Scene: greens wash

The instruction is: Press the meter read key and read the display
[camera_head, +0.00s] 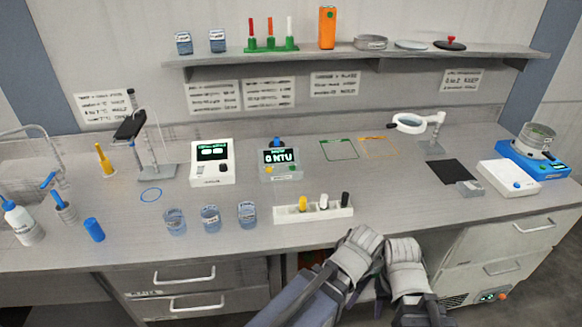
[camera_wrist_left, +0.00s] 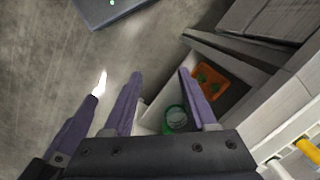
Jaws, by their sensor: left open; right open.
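The meter (camera_head: 281,172) stands mid-bench, with a dark display (camera_head: 280,156) lit in green and white, reading "0 NTU"; the smaller line above is too small to read. Small coloured keys show on its front panel; their labels cannot be read. A blue-topped item (camera_head: 277,142) shows at its back. My right gripper (camera_head: 405,265) is low at the bench's front edge, open, apart from the meter.
A white rack (camera_head: 313,212) with several coloured caps and blue beakers (camera_head: 210,218) stand in front of the meter. Another white instrument (camera_head: 212,163) is left of it.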

